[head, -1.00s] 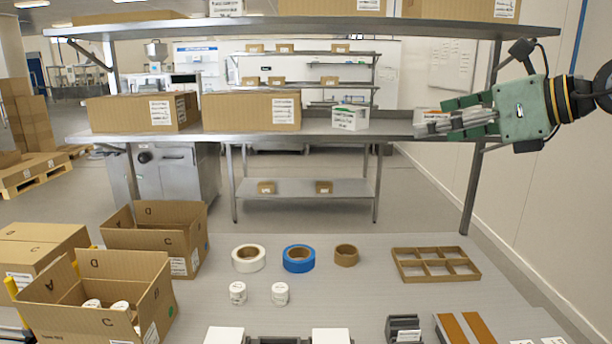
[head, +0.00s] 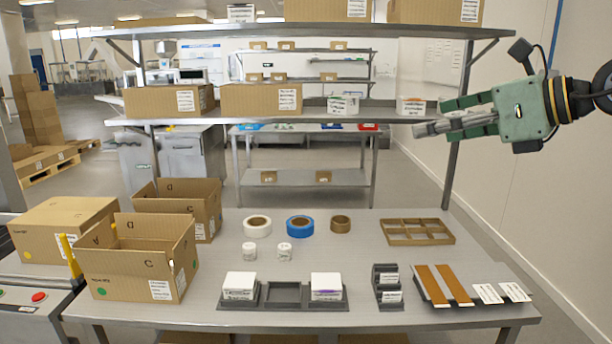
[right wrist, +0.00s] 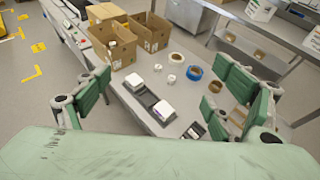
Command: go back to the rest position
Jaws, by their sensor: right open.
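My right gripper (head: 440,118) is raised at the right of the head view, in front of the shelf unit and well above the table. It points left. Its green fingers are apart and empty, and they also show spread at both sides of the right wrist view (right wrist: 158,95). My left gripper is not in either view.
The grey table (head: 345,262) holds open cartons (head: 150,270) at left, tape rolls (head: 300,227), two small white jars, a divided tray (head: 417,232) and a dark holder (head: 284,294) with white boxes. A shelf (head: 300,114) with boxes stands behind.

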